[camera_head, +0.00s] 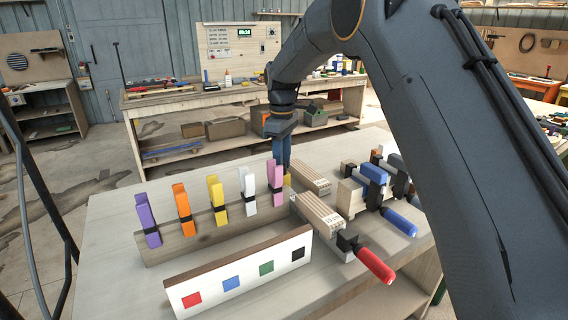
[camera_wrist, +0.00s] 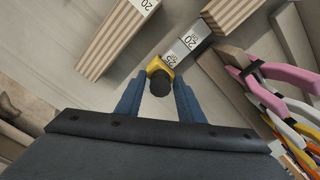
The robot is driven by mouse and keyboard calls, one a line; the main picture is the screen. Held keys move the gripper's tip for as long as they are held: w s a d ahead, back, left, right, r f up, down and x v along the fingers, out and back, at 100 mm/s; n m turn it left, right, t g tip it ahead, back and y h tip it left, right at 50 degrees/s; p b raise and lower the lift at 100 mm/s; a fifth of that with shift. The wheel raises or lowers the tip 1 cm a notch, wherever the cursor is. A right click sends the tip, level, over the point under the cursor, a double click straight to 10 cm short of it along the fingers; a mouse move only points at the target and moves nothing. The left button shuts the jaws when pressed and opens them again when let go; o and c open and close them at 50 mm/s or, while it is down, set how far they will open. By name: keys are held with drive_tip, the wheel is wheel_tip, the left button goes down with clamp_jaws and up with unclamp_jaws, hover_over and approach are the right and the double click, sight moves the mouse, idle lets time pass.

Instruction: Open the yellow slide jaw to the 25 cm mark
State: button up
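A round black knob (camera_wrist: 160,84) faces my wrist camera. My gripper (camera_wrist: 158,92) is open, its blue fingers either side of the knob with gaps showing. In the head view my gripper (camera_head: 282,165) points down behind the clothespin row, and a little yellow of the jaw (camera_head: 287,181) shows at its tips. Whether the fingers touch the jaw is unclear.
Layered wood blocks (camera_head: 311,180) stand beside the bar, near a red clamp handle (camera_head: 375,265). Coloured clips (camera_head: 183,210) on a wooden strip stand close on the left. A colour-square board (camera_head: 240,275) is in front. Blue-handled clamps (camera_head: 399,222) lie right. The tabletop's left is clear.

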drive_tip(key=shift+o, duration=0.5)
wheel_tip(320, 180, up, 8)
drive_tip(key=shift+f+b, duration=0.15)
drive_tip(key=shift+b, duration=0.9)
